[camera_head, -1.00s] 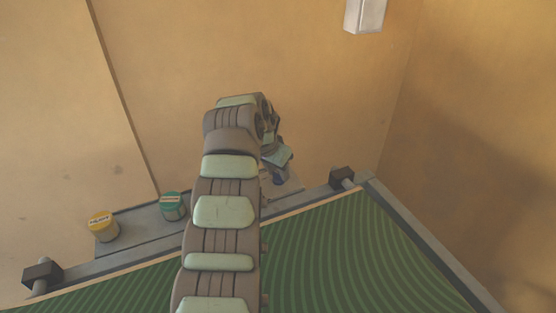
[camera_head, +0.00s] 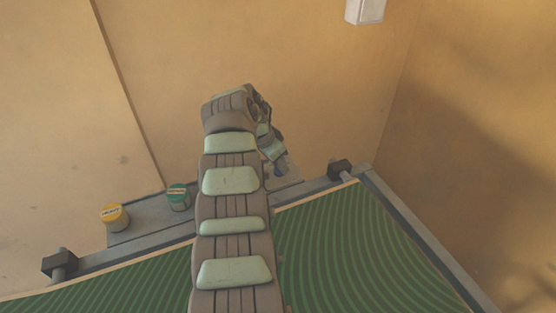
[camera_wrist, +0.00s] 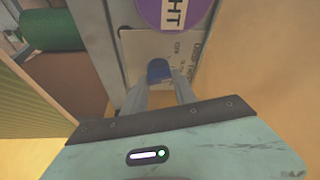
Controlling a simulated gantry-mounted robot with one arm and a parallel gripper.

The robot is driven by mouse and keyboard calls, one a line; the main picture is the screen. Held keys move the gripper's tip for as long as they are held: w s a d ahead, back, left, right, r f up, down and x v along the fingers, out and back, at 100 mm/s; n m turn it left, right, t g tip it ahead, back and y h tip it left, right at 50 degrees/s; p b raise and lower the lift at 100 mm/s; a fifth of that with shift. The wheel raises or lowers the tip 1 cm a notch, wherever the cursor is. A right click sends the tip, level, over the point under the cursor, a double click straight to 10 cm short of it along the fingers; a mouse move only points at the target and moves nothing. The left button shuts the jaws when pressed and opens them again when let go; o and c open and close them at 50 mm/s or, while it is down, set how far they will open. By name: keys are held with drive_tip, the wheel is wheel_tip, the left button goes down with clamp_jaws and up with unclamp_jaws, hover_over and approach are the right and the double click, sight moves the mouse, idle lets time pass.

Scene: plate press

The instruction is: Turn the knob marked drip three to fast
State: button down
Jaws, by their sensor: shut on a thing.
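In the wrist view, my gripper (camera_wrist: 160,86) is shut on a small blue knob (camera_wrist: 159,67).
A purple round thing (camera_wrist: 170,10) lettered "HT" is just beyond the blue knob. The green ridged bed (camera_head: 350,250) lies in front.

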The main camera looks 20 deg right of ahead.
drive_tip(key=shift+d+r+m+p, duration=0.1)
drive_tip(key=shift+d+m+p, duration=0.05)
drive_tip(key=shift+m+p, duration=0.15)
idle(0.5)
drive_tip(key=c, duration=1)
unclamp_jaws()
drive_tip(key=shift+a, duration=0.2)
drive_tip(key=p+v, duration=0.4)
drive_tip(key=v, duration=0.6)
drive_tip(key=shift+a+r+p, duration=0.2)
drive_tip(key=shift+r+p, duration=0.05)
drive_tip(key=shift+p, duration=0.15)
drive_tip(key=shift+w, duration=0.1)
